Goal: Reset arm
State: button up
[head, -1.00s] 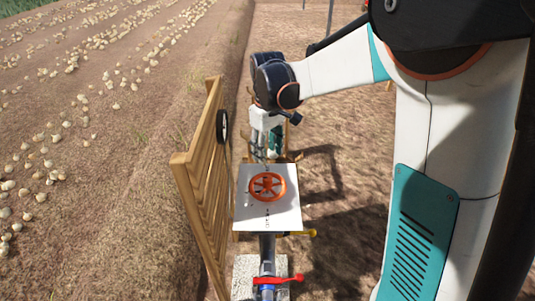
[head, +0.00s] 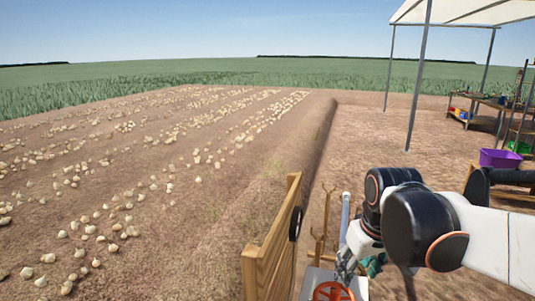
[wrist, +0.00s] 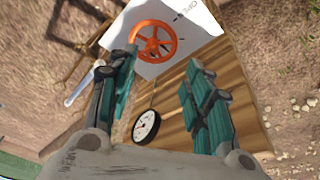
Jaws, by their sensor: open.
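My gripper (wrist: 165,62) is open and empty in the wrist view, its two teal-padded fingers spread apart. An orange handwheel (wrist: 153,40) on a white plate (wrist: 200,24) lies beyond the fingertips. No finger appears to touch the wheel. In the head view my arm reaches in from the right, and my gripper (head: 358,264) hangs near the plate. The orange handwheel (head: 332,291) shows there at the bottom edge, partly cut off.
A wooden slatted panel (head: 268,255) stands left of the wheel, with a round dial gauge (wrist: 146,127) on it. Onion rows (head: 110,200) lie left. A purple crate (head: 500,158) and shelter post (head: 419,75) are at the right.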

jog(key=s+m+t, duration=0.3)
jog(key=s+t, duration=0.1)
jog(key=s, duration=0.8)
jog(key=shift+f, duration=0.3)
jog(key=shift+c, duration=0.2)
